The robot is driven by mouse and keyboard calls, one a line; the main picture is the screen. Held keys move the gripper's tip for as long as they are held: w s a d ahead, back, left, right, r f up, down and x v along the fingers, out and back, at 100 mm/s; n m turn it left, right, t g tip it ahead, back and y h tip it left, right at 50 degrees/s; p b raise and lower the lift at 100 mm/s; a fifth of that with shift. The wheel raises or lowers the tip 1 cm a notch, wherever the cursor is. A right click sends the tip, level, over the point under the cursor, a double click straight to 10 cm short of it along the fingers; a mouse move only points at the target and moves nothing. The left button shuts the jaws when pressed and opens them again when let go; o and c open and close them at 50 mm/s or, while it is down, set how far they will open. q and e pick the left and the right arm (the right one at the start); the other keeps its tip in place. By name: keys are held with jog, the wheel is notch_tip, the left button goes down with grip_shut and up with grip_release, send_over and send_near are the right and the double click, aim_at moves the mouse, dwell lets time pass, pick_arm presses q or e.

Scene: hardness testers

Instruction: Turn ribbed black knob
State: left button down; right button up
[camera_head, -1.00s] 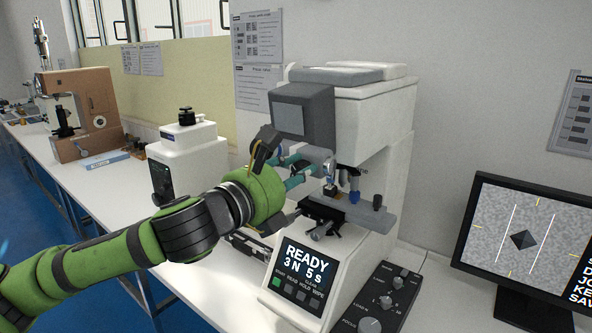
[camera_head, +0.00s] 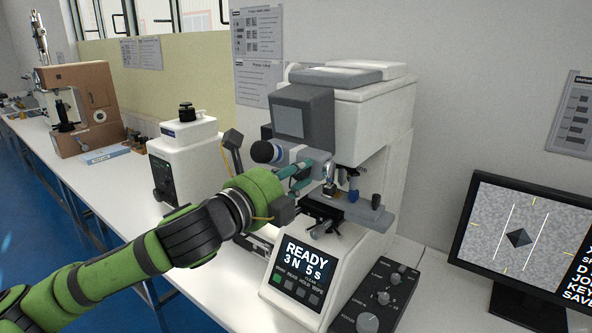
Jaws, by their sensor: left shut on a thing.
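My left gripper (camera_head: 305,172), with teal fingers, is at the front of the white hardness tester (camera_head: 376,105), just below its grey head. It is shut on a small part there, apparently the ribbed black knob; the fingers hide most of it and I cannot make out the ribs. A round black eyepiece (camera_head: 263,151) with a blue ring sticks out to the left of the fingers, apart from them. My right gripper is not in view.
The stage (camera_head: 360,208) and objectives (camera_head: 340,178) are close to the right of my fingers. A control box (camera_head: 383,298) and a monitor (camera_head: 521,238) stand to the right. A white instrument (camera_head: 189,150) stands behind my wrist on the left.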

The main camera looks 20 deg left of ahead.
pick_arm(q)
jog(key=n+p, duration=0.2)
jog(key=n, duration=1)
jog(key=shift+r, duration=0.2)
dwell(0.4)
jog(key=c, duration=1)
grip_release()
jog(key=shift+f, duration=0.1)
jog(key=shift+c, duration=0.2)
jog(key=shift+f, duration=0.1)
notch_tip(320, 180, up, 10)
jog(key=shift+r, duration=0.1)
